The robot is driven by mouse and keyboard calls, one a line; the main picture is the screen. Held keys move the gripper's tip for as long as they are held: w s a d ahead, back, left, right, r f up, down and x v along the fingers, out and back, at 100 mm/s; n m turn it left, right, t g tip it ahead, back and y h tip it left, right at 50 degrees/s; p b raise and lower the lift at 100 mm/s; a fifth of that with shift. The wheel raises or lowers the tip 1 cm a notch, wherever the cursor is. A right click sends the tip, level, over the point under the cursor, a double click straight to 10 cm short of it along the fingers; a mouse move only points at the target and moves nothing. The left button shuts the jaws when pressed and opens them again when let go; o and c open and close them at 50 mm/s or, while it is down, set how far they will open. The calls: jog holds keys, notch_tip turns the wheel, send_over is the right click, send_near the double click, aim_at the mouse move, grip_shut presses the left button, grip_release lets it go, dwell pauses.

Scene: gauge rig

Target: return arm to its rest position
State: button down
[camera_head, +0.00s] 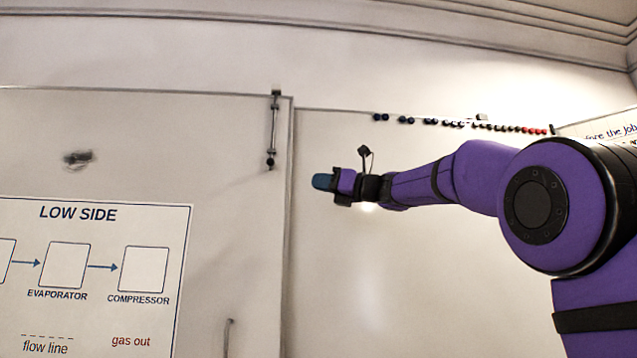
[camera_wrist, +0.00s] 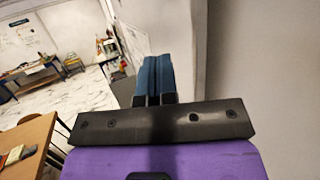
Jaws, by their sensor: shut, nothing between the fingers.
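My purple arm reaches in from the right in the head view, roughly level, in front of the whiteboard. My gripper (camera_head: 322,181) is at its left end, with blue fingertips pointing left. In the wrist view the two blue fingers of my gripper (camera_wrist: 154,78) lie side by side, shut, with nothing visible between them. The gripper holds nothing and appears clear of the board, though the exact gap cannot be told.
A whiteboard (camera_head: 380,290) fills the background, with a diagram sheet (camera_head: 100,215) at lower left and a row of magnets (camera_head: 450,123) along its top. The wrist view shows a wooden table (camera_wrist: 25,140) at lower left, a far bench (camera_wrist: 38,75), and a pale wall (camera_wrist: 270,60) at right.

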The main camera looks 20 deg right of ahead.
dwell(0.3)
jog(key=s+a+f+n+g+h, duration=0.35)
jog(key=s+f+n, duration=0.25)
jog(key=f, duration=0.5)
jog(key=s+a+f+n+g+h, duration=0.25)
jog(key=s+a+f+n, duration=0.35)
jog(key=f, duration=0.5)
jog(key=s+d+f+n+g+h, duration=0.1)
jog(key=s+d+f+n+h, duration=0.3)
jog(key=s+f+n, duration=0.3)
jog(key=s+d+f+n+g+h, duration=0.2)
jog(key=s+d+f+n+h, duration=0.2)
jog(key=s+f+n, duration=0.4)
jog(key=s+d+f, duration=0.1)
jog(key=s+f, duration=0.5)
jog(key=f, duration=0.6)
jog(key=shift+s+g+h, duration=0.3)
jog(key=shift+s+h, duration=0.05)
jog(key=shift+h, duration=0.05)
